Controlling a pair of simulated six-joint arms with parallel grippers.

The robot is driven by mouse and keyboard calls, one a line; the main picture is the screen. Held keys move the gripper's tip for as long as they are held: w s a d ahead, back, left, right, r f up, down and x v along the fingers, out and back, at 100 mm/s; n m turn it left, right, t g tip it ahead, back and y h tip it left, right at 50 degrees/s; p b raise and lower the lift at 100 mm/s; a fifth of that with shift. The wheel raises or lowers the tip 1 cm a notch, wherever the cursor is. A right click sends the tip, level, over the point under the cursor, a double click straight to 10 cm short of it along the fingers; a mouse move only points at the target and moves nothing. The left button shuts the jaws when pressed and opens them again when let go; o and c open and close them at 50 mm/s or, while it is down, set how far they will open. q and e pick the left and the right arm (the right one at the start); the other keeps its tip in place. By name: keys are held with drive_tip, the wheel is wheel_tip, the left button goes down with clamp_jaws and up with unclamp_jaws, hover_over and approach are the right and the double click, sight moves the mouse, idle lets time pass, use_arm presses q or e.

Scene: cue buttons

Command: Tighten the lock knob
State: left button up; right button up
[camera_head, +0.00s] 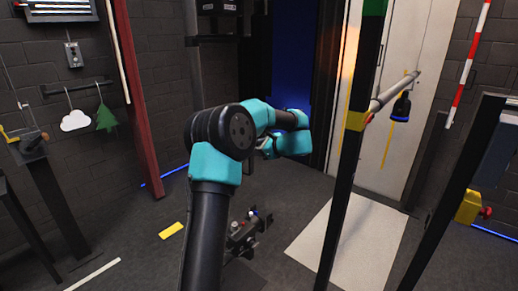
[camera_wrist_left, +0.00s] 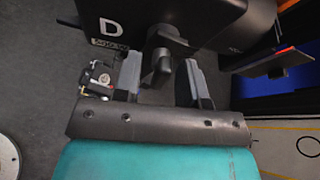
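In the left wrist view, a dark knob (camera_wrist_left: 160,62) with a short stem sticks out from a black housing (camera_wrist_left: 215,22) marked with a white letter D. My left gripper (camera_wrist_left: 160,82) has its two grey fingers apart, one on each side of the knob. Gaps seem to show between the fingers and the knob; I cannot tell whether either finger touches it. In the head view my teal and black arm fills the middle, its gripper end mostly hidden behind its own links. The knob cannot be made out there. My right gripper is in neither view.
A dark post with yellow and green bands (camera_head: 346,150) stands right of my arm. A white floor panel (camera_head: 370,245) lies behind it. A small dark device (camera_head: 243,235) is low beside my arm. A white cloud and green tree (camera_head: 107,118) hang at left.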

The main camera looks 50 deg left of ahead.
use_arm(q)
drive_tip(key=shift+c, duration=0.3)
clamp_jaws()
